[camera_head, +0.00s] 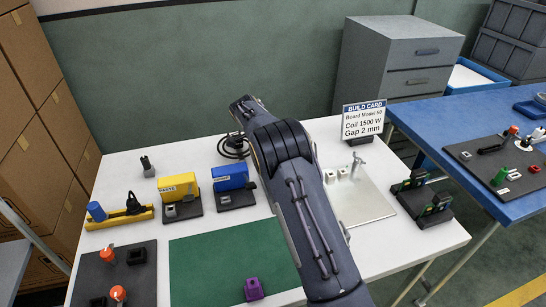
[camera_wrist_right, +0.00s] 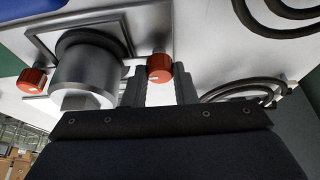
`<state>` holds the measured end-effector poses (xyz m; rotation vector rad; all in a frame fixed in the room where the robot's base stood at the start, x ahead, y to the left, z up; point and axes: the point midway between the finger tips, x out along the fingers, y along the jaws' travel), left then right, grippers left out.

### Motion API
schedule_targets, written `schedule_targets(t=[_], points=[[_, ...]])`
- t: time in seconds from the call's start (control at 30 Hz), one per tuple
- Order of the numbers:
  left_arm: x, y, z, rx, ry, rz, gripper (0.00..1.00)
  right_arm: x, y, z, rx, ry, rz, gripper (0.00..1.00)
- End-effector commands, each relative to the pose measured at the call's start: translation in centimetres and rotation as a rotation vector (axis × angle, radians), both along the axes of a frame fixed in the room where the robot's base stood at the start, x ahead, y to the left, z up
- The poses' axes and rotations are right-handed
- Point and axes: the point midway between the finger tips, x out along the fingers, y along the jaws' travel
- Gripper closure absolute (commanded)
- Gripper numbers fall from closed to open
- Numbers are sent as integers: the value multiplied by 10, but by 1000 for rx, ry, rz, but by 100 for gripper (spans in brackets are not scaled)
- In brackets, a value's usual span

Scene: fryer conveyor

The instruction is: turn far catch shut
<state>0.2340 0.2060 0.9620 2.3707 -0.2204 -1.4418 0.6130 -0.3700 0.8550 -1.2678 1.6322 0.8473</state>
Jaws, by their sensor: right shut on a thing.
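Two red catches show in the wrist view, one red catch (camera_wrist_right: 160,68) between the fingertips of my right gripper (camera_wrist_right: 163,84) and another red catch (camera_wrist_right: 33,80) to the left. My right gripper is shut on the first one. A silver cylinder (camera_wrist_right: 86,72) with a square plate (camera_wrist_right: 124,28) behind it stands between the catches. In the head view my right arm reaches across the table to its back edge, and its fingers and the catches are hidden there. My left gripper is not in view.
Dark coils (camera_wrist_right: 275,14) lie near the gripper; a coil (camera_head: 234,147) also shows beside my arm in the head view. Yellow (camera_head: 178,187) and blue (camera_head: 231,179) blocks stand to the left. A build card (camera_head: 362,121) stands to the right. The green mat (camera_head: 215,262) is mostly bare.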

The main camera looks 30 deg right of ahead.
Motion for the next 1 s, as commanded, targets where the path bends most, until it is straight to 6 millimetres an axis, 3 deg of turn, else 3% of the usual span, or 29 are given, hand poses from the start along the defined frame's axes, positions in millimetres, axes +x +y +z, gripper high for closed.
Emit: schedule_targets(t=[0.33,0.37,0.5,0.83,1.0], points=[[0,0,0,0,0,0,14,1,0,0,2,-2,-1,98],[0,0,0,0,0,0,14,0,1,0,2,-2,-1,71],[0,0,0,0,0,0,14,0,0,0,2,-2,-1,53],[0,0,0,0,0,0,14,1,1,3,0,-2,0,53],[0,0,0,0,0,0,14,3,10,25,1,-5,0,53]])
